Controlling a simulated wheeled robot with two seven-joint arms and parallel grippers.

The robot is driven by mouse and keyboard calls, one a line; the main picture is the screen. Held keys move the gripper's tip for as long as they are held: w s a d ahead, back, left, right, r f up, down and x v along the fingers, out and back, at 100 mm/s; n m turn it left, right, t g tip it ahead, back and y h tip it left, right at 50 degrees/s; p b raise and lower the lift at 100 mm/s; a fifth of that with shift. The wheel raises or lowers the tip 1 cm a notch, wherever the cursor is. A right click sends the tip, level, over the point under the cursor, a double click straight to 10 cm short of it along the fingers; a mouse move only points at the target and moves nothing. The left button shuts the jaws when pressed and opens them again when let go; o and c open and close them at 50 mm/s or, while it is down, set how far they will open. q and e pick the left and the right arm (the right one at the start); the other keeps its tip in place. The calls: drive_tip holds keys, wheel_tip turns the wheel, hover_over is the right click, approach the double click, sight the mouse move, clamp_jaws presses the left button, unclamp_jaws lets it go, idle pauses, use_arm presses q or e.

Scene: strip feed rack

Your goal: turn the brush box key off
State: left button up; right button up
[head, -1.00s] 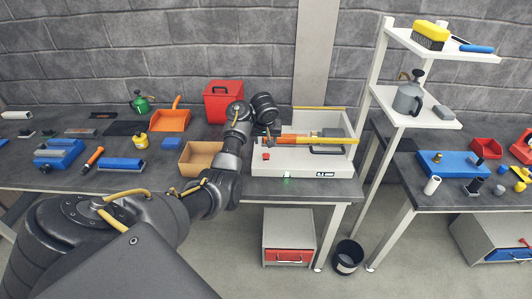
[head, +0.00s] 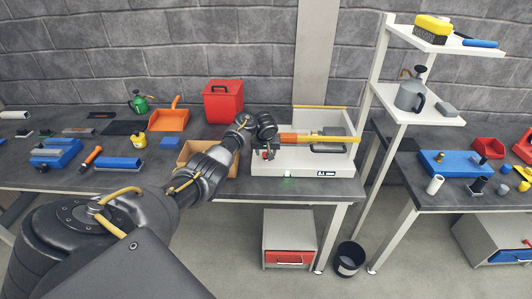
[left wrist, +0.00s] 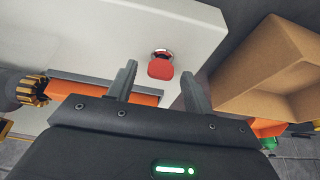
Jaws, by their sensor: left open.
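The pale grey brush box (head: 335,165) stands on the left workbench near its right end. Its red key (left wrist: 160,68) sits on a round metal collar on the box's pale face in the left wrist view. In the head view the key is largely hidden by my gripper. My left gripper (left wrist: 159,72) is open, with one finger to each side of the key in the picture. Whether the fingers touch it, I cannot tell. My right gripper is not in view.
A cardboard box (head: 193,153) stands just left of the brush box. An orange-handled tool (head: 290,138) lies across the brush box, close to my gripper. A red bin (head: 222,103) stands behind. A shelf rack (head: 375,90) is to the right.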

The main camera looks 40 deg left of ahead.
use_arm(q)
drive_tip(key=c, duration=1)
